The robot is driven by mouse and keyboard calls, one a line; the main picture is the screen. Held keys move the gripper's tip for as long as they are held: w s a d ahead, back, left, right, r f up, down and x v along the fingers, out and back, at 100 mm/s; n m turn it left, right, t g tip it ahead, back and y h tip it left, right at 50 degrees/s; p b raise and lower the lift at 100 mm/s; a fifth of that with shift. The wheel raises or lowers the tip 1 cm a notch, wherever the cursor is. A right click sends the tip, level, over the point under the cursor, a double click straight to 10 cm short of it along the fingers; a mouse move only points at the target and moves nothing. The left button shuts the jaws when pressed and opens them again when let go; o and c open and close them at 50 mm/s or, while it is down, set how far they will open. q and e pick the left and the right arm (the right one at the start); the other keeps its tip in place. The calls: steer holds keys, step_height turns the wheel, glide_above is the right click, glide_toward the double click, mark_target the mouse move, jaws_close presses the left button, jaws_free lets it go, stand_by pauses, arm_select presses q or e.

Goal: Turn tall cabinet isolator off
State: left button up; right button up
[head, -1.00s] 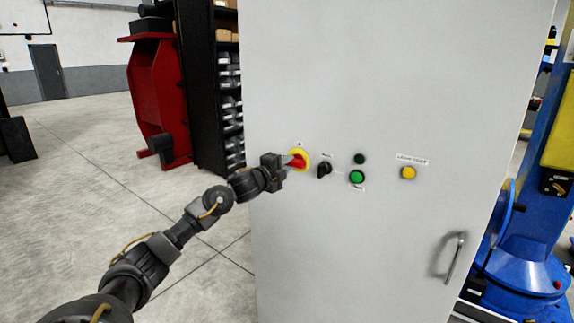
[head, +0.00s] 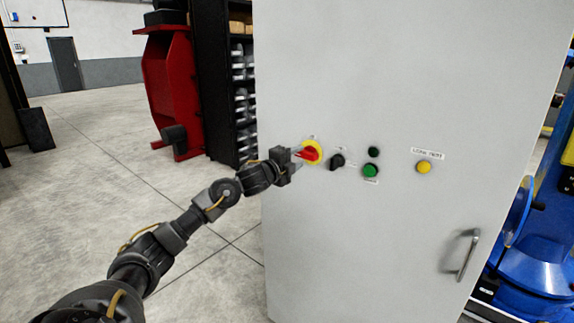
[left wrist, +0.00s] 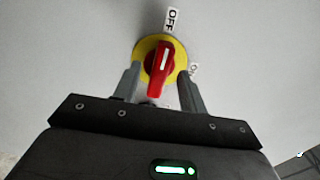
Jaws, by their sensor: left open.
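The isolator is a red handle (left wrist: 160,68) on a yellow round plate (left wrist: 142,50), on the front of the tall grey cabinet (head: 400,80). It also shows in the head view as a red handle (head: 309,155). In the left wrist view the handle's white line points up towards the OFF label (left wrist: 172,19); a second label, partly hidden, sits at the lower right. My left gripper (left wrist: 158,85) is open, with one finger on each side of the handle. I see gaps between the fingers and the handle. My right gripper is not in view.
Right of the isolator are a black selector knob (head: 337,160), a green button (head: 370,170), a dark round button or lamp (head: 373,152) and a yellow button (head: 424,167). A door handle (head: 468,255) juts out lower right. A shelf rack (head: 243,90) stands left of the cabinet.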

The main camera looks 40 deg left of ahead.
arm_select(q)
steer(key=s+b, duration=0.2)
steer(key=s, duration=0.7)
steer(key=shift+s, duration=0.15)
